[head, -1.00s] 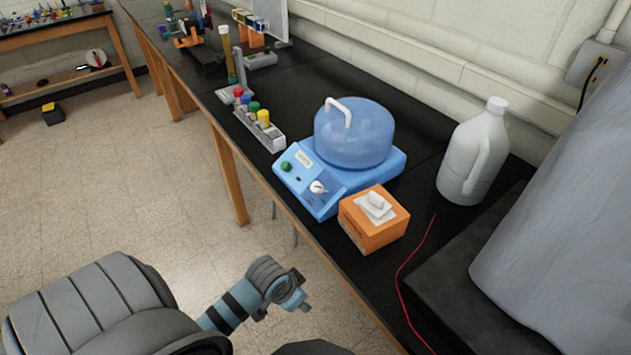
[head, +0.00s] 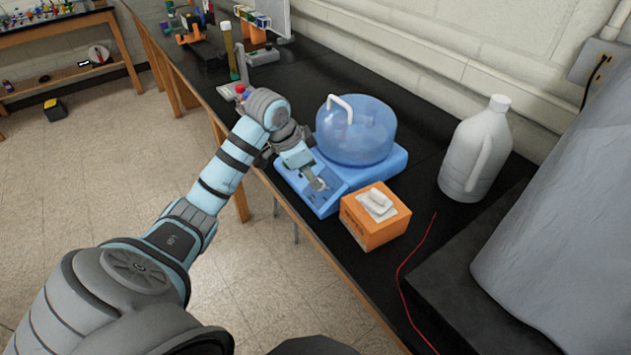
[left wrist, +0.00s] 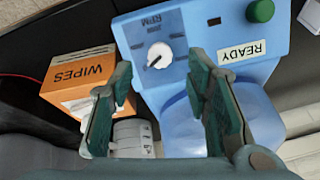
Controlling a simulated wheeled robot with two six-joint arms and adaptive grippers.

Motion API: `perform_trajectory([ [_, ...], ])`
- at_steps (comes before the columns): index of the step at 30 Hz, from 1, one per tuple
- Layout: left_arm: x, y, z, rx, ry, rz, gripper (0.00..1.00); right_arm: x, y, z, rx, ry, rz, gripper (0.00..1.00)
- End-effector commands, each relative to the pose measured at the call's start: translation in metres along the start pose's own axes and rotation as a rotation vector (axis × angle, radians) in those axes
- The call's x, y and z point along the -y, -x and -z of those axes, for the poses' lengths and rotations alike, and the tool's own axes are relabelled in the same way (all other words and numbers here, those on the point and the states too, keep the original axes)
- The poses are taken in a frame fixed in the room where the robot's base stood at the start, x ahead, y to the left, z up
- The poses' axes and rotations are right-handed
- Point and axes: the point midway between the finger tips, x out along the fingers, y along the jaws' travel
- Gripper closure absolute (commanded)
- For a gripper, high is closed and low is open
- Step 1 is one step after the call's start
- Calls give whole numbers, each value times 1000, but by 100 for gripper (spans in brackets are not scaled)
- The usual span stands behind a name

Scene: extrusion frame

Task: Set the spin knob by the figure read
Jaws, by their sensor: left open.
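The blue centrifuge (head: 393,163) with a clear blue domed lid stands on the black bench. In the left wrist view its front panel (left wrist: 181,75) shows a white spin knob (left wrist: 159,55) under the word RPM, a green button (left wrist: 260,11) and a READY label (left wrist: 242,50). The knob's dark pointer mark slants toward the lower left of that view. My left gripper (head: 318,184) is over the panel by the knob; in the head view it hides the knob. In the wrist view its fingers (left wrist: 160,85) are apart with nothing between them. My right gripper is not in view.
An orange WIPES box (head: 373,222) stands close beside the centrifuge. A white jug (head: 477,150) stands to the right, and a red wire (head: 403,270) lies on the bench. A tube rack is mostly hidden behind my left arm.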

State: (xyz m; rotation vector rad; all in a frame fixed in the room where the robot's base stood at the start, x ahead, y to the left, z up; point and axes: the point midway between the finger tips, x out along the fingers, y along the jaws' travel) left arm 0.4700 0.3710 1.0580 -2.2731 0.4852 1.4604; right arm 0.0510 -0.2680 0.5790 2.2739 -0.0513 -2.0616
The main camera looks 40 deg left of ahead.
Motion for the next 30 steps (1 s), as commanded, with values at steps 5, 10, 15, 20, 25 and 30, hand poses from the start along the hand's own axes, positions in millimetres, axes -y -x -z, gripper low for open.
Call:
perform_trajectory([
  [5,-1,-37,-1,1,1,-1,56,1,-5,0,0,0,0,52],
  [10,0,-46,0,1,0,1,56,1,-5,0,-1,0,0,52],
  [15,0,-46,0,1,-1,2,56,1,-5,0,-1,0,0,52],
  [20,0,-46,0,1,-1,2,81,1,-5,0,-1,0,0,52],
  [25,0,-46,0,1,-1,1,100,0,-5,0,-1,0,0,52],
  [30,0,-45,0,1,-10,2,100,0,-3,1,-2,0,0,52],
])
